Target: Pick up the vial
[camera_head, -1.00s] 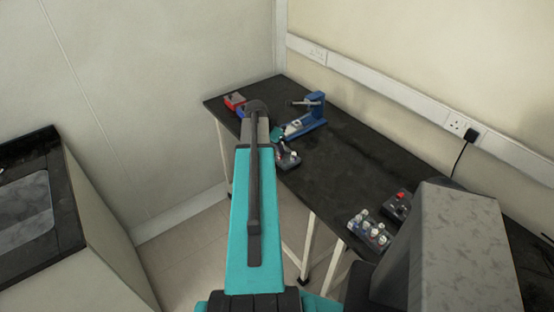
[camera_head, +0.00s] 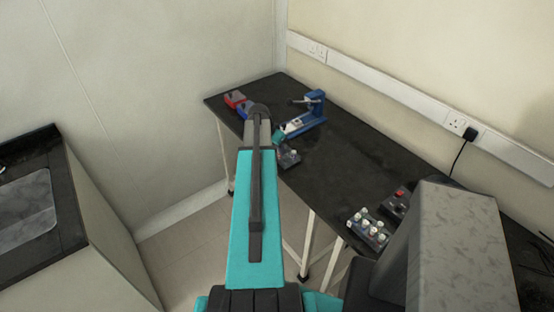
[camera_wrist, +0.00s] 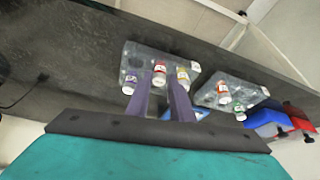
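Several capped vials stand in a clear rack (camera_wrist: 192,62) in the wrist view. A vial with a red cap (camera_wrist: 160,70), one with a yellow cap (camera_wrist: 183,76) and one with a purple cap (camera_wrist: 129,84) are nearest. My gripper (camera_wrist: 161,88) has two purple fingers with a gap between them. It is open and empty. The red-capped vial appears in line with the gap, just beyond the fingertips; the yellow-capped one is by the right fingertip. Contact cannot be told. In the head view, my arm mostly hides the gripper, near a small rack (camera_head: 289,159).
A second clear rack (camera_wrist: 246,88) with vials stands to the right in the wrist view, near blue (camera_wrist: 262,117) and red boxes (camera_wrist: 298,116). The bench middle is clear.

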